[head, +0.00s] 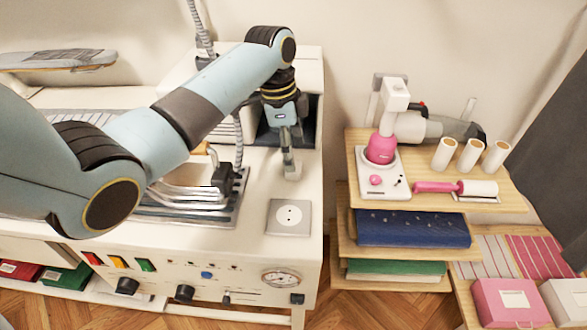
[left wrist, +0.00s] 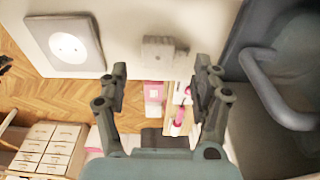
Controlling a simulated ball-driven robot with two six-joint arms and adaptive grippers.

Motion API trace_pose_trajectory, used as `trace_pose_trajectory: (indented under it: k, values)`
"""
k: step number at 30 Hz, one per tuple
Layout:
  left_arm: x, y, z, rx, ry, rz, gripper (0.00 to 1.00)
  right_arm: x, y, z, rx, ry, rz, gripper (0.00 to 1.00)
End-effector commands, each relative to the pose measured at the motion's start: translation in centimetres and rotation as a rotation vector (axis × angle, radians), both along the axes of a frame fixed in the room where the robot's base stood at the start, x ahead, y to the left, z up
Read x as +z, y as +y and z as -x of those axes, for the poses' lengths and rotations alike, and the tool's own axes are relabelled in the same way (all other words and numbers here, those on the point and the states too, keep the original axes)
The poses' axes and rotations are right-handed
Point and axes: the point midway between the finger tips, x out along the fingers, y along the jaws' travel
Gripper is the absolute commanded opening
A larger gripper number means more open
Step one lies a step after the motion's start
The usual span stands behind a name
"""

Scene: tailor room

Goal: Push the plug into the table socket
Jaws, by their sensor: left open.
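The table socket (head: 290,216) is a square grey plate with a round white two-hole face, near the right front corner of the white worktop. It also shows at the upper left in the left wrist view (left wrist: 69,48). A small pale block that looks like the plug (head: 293,172) sits on the worktop behind the socket. In the left wrist view the plug (left wrist: 160,53) lies just beyond the fingertips, roughly centred between them. My left gripper (head: 289,155) points down over the plug, and its open fingers (left wrist: 161,78) hold nothing. My right gripper is not in view.
An iron (head: 222,181) on a striped metal rest stands left of the plug. The worktop front (head: 205,271) carries switches and a gauge. Right of the worktop, wooden shelves (head: 437,192) hold a pink device (head: 381,150) and rolls. Worktop around the socket is clear.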

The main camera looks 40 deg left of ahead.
Motion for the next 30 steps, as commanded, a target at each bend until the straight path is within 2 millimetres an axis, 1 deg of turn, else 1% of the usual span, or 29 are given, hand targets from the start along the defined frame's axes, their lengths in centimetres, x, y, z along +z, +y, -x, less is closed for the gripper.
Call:
trace_pose_trajectory:
  k: [4, 6, 8, 11, 19, 20, 30]
  values:
    - [-2.3, -0.4, 0.2, 0.001, 0.002, 0.002, 0.65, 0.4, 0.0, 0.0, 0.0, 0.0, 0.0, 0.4]
    - [-3.2, -0.4, 0.2, 0.001, 0.002, 0.0, 0.65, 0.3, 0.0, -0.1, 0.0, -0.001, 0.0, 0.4]
    - [-3.7, -0.5, 0.1, 0.0, 0.002, 0.0, 0.65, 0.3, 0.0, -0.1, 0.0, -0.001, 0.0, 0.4]
    - [-4.0, -0.5, 0.1, 0.0, 0.0, 0.0, 0.65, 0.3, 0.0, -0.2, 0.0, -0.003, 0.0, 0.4]
    - [-3.9, -0.5, 0.1, 0.0, 0.0, 0.0, 0.65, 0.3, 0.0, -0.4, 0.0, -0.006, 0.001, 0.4]
    - [-3.9, -0.5, 0.1, 0.0, 0.0, 0.0, 0.64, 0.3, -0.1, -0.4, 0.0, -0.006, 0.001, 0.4]
    - [-3.9, -0.5, 0.1, 0.0, 0.0, 0.0, 0.2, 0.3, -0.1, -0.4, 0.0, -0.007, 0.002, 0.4]
